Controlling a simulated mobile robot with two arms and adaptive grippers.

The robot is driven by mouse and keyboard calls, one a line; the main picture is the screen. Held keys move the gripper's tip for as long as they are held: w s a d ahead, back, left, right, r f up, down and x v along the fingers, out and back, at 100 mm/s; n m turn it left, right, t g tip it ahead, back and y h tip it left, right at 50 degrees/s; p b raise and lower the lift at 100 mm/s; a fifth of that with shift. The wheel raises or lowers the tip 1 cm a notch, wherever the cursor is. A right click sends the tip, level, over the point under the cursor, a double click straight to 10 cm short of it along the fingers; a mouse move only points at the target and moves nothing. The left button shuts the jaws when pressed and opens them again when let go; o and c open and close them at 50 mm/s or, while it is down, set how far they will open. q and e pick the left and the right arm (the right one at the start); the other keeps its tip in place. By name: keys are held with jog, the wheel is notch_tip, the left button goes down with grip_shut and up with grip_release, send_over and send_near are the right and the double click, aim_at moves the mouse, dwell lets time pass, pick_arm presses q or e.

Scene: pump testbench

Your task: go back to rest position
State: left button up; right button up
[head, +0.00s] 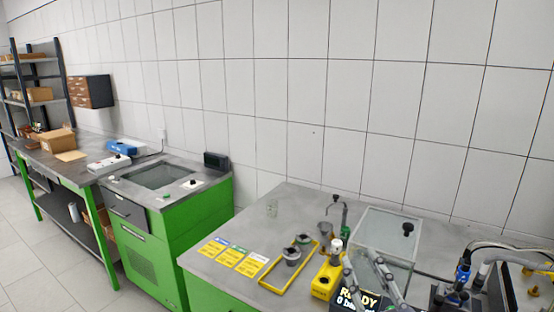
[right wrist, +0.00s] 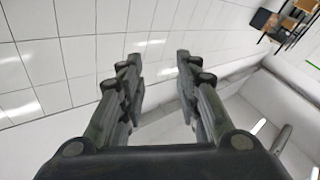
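My right gripper (head: 362,264) shows at the lower right of the head view, in front of the glass box and the black display sign. In the right wrist view its two dark fingers (right wrist: 158,65) are spread apart, with nothing between them. Behind the fingertips are white wall tiles and a pale surface. My left gripper is in neither view.
A grey-topped bench (head: 225,258) holds a yellow tray (head: 270,284) with metal parts, coloured cards (head: 232,256), a yellow block (head: 324,284) and a clear box (head: 385,235). Hoses (head: 500,258) crowd the right. A green cabinet (head: 200,220) stands left.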

jog(key=s+d+f+m+g+h, duration=0.2)
jog(key=f+g, duration=0.1)
jog(key=f, duration=0.3)
jog(key=s+d+f+m+g+h, duration=0.1)
jog(key=d+f+g, duration=0.1)
jog(key=f, duration=0.5)
jog(key=s+f+g, duration=1.1)
jog(key=s+f, duration=0.8)
jog(key=s, duration=0.2)
jog(key=s+f+g, duration=0.2)
jog(key=s+f, duration=0.1)
jog(key=f, duration=2.5)
jog(key=s+d+f, duration=0.2)
jog(key=s+f, duration=0.5)
jog(key=s, duration=0.1)
jog(key=s+d+f+g, duration=0.1)
jog(key=s+f, duration=0.6)
jog(key=s, duration=0.1)
jog(key=shift+s+d+f, duration=0.15)
jog(key=shift+d+f, duration=0.05)
jog(key=shift+d, duration=0.15)
